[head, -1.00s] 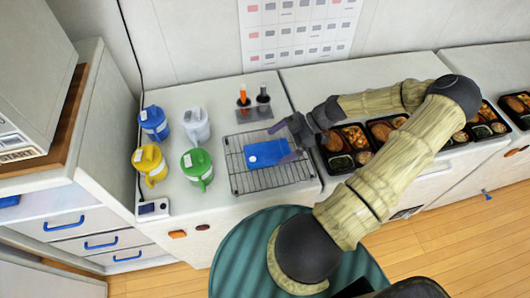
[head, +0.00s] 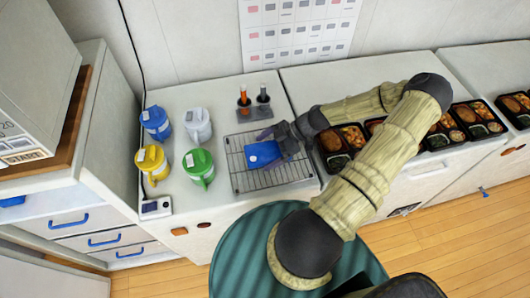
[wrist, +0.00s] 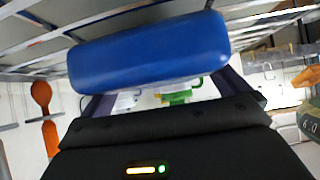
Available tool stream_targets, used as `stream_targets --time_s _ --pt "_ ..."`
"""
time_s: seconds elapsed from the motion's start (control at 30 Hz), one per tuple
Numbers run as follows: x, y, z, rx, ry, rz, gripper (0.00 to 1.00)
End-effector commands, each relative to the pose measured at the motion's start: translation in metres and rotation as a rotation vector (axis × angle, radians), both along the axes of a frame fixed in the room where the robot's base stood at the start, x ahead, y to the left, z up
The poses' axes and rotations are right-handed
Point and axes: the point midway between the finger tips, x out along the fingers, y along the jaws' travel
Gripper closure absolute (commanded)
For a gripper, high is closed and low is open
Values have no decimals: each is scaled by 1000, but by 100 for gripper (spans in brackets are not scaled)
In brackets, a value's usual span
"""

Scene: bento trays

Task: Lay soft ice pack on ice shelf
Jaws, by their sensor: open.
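The soft ice pack (head: 262,155) is a blue block lying on a dark wire rack (head: 240,184) on the white counter. My gripper (head: 276,143) is at the right end of the pack and hides part of it in the head view. In the wrist view the pack (wrist: 150,52) fills the space in front of the palm, with a dark finger (wrist: 234,86) toward each end. My gripper is open; the fingertips are partly hidden, and I cannot tell whether they touch the pack. I cannot tell which surface is the ice shelf, unless it is this rack.
Blue, white, yellow and green jugs (head: 199,166) stand left of the rack. A small holder with two bottles (head: 243,108) is behind it. Black bento trays (head: 342,144) line the counter to the right. A small white device (head: 155,207) sits at the front left.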

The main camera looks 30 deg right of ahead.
Motion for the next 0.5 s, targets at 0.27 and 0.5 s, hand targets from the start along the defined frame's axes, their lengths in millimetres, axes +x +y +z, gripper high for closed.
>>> stream_targets --time_s 0.27,0.5 --pt "0 0 0 0 0 0 24" --pt "0 0 1 0 -1 1 59"
